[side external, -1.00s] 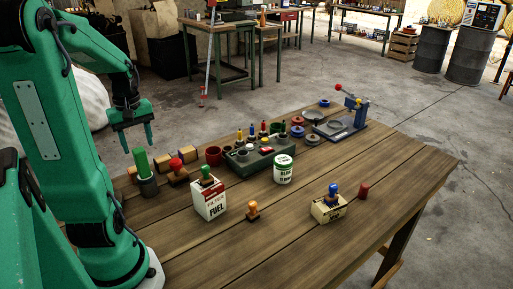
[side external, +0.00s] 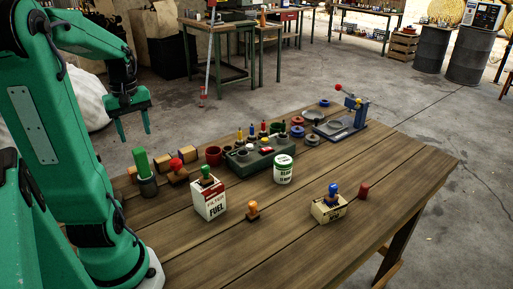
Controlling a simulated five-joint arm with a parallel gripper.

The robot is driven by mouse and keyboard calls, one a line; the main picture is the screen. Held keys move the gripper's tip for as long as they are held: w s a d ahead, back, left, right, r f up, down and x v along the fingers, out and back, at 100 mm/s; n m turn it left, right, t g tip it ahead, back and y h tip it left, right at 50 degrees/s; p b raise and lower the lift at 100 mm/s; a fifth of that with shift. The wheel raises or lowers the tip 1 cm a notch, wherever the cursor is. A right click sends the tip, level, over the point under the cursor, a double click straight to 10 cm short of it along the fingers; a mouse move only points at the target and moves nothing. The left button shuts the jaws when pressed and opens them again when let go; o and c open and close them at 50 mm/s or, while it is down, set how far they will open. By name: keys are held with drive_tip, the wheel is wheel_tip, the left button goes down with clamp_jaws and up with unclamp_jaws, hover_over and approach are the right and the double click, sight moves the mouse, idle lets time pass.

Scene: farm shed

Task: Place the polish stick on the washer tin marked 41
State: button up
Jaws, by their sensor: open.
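I cannot make out the number 41 on anything in view.
A white FUEL box (side external: 209,200) with a green knob on top stands near the cup. An orange-topped piece (side external: 253,210), a tan box (side external: 328,209) with a blue knob and a red cylinder (side external: 364,190) stand nearer. A dark green tray (side external: 262,161) holds several small items. The right front of the table is clear.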

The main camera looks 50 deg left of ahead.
drive_tip(key=w+d+r+m+t, duration=0.2)
drive_tip(key=w+d+m, duration=0.1)
drive_tip(key=d+m, duration=0.6)
drive_tip(key=w+d+r+m+t, duration=0.1)
drive_tip(key=w+d+m+t, duration=0.2)
drive_tip(key=d+m, duration=0.6)
drive_tip(key=d, duration=0.8)
drive_tip(key=shift+w+d+r+t, duration=0.2)
drive_tip(key=shift+r+t, duration=0.1)
drive_tip(key=shift+r, duration=0.05)
